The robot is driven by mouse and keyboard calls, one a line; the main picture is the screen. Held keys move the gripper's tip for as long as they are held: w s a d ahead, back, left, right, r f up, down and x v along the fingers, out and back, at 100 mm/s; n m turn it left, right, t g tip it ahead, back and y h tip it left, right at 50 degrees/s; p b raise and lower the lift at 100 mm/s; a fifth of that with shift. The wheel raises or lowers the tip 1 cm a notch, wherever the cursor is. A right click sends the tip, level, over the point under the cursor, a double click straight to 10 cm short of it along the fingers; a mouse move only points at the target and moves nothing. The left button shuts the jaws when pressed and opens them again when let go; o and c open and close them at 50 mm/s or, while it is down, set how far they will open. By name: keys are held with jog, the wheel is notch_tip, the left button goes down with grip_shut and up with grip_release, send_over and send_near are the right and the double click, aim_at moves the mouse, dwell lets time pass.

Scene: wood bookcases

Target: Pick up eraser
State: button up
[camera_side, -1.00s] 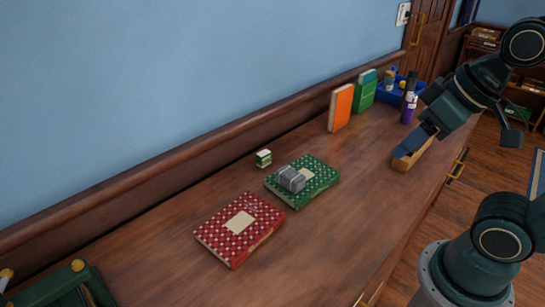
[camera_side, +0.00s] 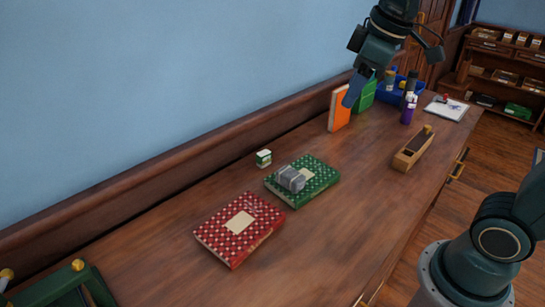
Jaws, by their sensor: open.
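A small white block with a green band (camera_side: 263,158), which looks like the eraser, stands on the wooden top near the wall, behind the green dotted book. My gripper (camera_side: 351,98) is well to the right of it and higher in the picture, pointing down in front of the orange book. It is open, and I see nothing between its fingers. Nothing covers the small block.
A green dotted book (camera_side: 318,182) carries a grey object (camera_side: 290,179). A red dotted book (camera_side: 232,242) lies nearby. An orange book (camera_side: 341,112), a green book (camera_side: 364,98), a purple bottle (camera_side: 408,110) and a wooden block (camera_side: 412,150) are right. The front middle is clear.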

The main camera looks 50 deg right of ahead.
jog(key=w+d+n+g, duration=0.1)
jog(key=w+n, duration=0.2)
jog(key=w, duration=0.7)
jog(key=n+g, duration=0.3)
jog(key=n, duration=0.7)
send_over(263, 152)
notch_tip(263, 152, down, 22)
jog(key=shift+f, duration=0.25)
jog(key=shift+a, duration=0.1)
jog(key=shift+f, duration=4.3)
jog(key=shift+f, duration=0.1)
